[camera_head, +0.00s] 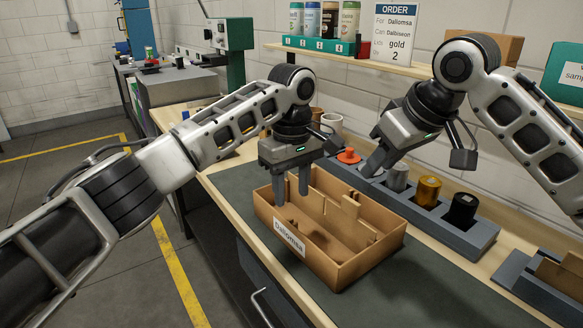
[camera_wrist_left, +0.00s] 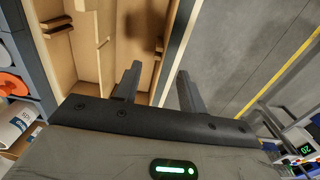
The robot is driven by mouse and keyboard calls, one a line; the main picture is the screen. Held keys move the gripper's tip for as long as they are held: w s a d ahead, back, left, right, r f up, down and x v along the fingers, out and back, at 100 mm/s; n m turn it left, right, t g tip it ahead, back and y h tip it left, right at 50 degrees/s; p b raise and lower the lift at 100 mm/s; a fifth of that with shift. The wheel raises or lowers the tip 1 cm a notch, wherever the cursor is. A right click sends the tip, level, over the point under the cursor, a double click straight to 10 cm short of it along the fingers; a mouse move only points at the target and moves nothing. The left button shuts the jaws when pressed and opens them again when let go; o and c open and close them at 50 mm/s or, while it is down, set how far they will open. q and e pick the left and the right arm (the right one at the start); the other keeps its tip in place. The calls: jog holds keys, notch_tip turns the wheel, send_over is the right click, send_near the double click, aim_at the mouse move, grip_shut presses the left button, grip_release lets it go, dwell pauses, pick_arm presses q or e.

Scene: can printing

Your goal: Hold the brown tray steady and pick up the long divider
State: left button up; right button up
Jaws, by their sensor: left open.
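The brown tray (camera_head: 372,262), labelled "Dallomsa", sits on the grey mat, with small upright wooden slot pieces inside. My left gripper (camera_head: 291,188) is open at the tray's left end. The left wrist view shows its fingers (camera_wrist_left: 158,88) on either side of the tray wall (camera_wrist_left: 176,45), one over the inside and one over the floor side. Contact with the wall cannot be told. Brown panels (camera_head: 562,278), which may include the long divider, stand in a blue-grey holder at the lower right. My right gripper (camera_head: 372,163) is above the can rack, apart from the panels; its fingers overlap.
A blue-grey rack (camera_head: 478,238) behind the tray holds an orange piece (camera_head: 349,156), a grey can (camera_head: 397,178), a gold can (camera_head: 428,191) and a black can (camera_head: 462,210). A shelf with an order sign (camera_head: 394,32) is above. The mat's front right is clear.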

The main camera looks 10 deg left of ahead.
aim_at(292, 230)
pick_arm(q)
notch_tip(292, 230, down, 11)
jog(key=shift+r, duration=0.2)
